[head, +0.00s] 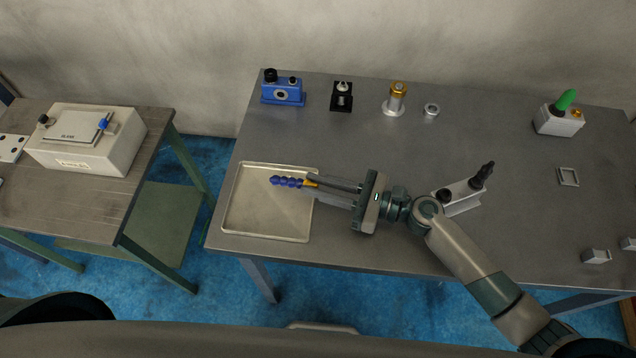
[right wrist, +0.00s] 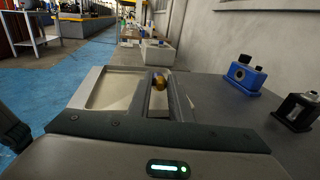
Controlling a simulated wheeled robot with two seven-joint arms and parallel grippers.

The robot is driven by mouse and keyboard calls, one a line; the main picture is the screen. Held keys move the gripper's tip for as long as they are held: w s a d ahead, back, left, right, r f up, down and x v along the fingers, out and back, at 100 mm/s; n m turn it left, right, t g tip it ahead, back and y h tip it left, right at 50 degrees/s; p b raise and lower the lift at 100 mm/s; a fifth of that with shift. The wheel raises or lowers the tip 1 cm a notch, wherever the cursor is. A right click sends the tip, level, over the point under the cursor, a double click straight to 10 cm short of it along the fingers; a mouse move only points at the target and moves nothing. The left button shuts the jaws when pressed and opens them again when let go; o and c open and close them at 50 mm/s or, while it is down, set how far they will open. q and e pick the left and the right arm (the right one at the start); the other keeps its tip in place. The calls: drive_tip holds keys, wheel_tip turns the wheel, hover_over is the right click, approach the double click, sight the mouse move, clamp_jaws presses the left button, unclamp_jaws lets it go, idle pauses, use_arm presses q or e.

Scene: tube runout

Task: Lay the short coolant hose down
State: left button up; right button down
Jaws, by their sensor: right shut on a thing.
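The short coolant hose (head: 287,182) is blue and segmented with an orange-yellow end. My right gripper (head: 312,190) is shut on it near the orange end, and the blue part sticks out to the left over the tray. In the right wrist view the hose (right wrist: 160,80) shows end-on between the fingers of the gripper (right wrist: 159,92). The shallow metal tray (head: 245,228) lies under the hose at the table's left front. Whether the hose touches the tray, I cannot tell. My left gripper is not in view.
At the back of the grey table (head: 350,138) stand a blue device (head: 283,93), a black fixture (head: 342,97), a gold-topped post (head: 396,98) and a ring (head: 431,110). A grey bracket (head: 462,197) stands right of my gripper. A white box (head: 85,140) is on the left bench.

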drive_tip(key=shift+f+b, duration=0.6)
drive_tip(key=shift+f, duration=0.25)
idle(0.4)
drive_tip(key=c, duration=1.5)
unclamp_jaws()
drive_tip(key=shift+o, duration=0.2)
drive_tip(key=o, duration=0.6)
drive_tip(key=shift+c, duration=0.2)
drive_tip(key=shift+r, duration=0.1)
wheel_tip(320, 180, up, 7)
drive_tip(key=p, duration=0.6)
drive_tip(key=shift+p, duration=0.35)
drive_tip(key=shift+s, duration=0.15)
